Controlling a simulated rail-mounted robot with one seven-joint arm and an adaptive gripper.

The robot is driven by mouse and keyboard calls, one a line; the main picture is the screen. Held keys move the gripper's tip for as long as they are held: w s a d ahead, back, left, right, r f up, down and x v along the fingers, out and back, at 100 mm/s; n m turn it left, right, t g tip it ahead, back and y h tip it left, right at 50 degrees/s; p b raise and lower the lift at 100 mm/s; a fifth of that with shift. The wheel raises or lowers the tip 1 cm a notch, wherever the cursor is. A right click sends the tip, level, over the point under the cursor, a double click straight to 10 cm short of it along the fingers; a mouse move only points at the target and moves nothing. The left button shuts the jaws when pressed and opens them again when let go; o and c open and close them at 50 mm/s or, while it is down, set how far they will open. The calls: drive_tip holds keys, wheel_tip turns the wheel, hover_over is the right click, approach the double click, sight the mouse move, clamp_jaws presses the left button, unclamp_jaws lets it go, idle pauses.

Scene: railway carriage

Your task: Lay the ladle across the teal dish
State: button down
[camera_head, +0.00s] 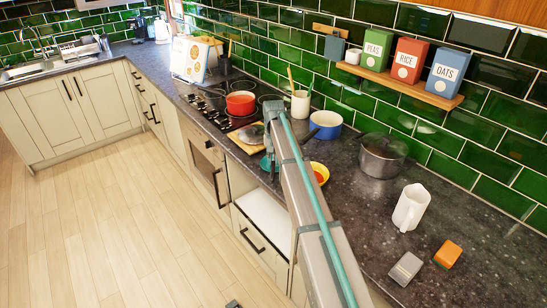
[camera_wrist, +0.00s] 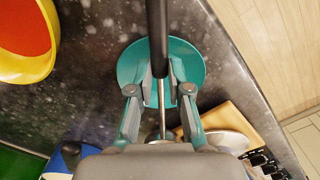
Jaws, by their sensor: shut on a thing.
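My gripper (camera_wrist: 160,82) is shut on the ladle (camera_wrist: 157,35), whose dark handle runs up the wrist view and whose metal stem passes back between the fingers. The ladle's bowl end is mostly hidden by my gripper body. The teal dish (camera_wrist: 194,62) lies on the counter beneath the fingers, and the ladle passes over it in the wrist view. I cannot tell whether the ladle touches the dish. In the head view, only a small part of the teal dish (camera_head: 266,164) shows beside my arm, which hides the ladle.
A yellow bowl with a red inside (camera_wrist: 22,35) stands beside the dish. A wooden board (camera_wrist: 232,117) with a metal round piece lies on the other side, near the hob. A blue pot (camera_head: 326,124) and a dark pot (camera_head: 382,156) stand behind. The counter's front edge is close.

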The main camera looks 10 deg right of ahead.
drive_tip(key=shift+f, duration=0.35)
drive_tip(key=c, duration=1)
unclamp_jaws()
drive_tip(key=shift+r, duration=0.1)
drive_tip(key=shift+r+p, duration=1.1)
drive_tip(key=shift+r, duration=1.35)
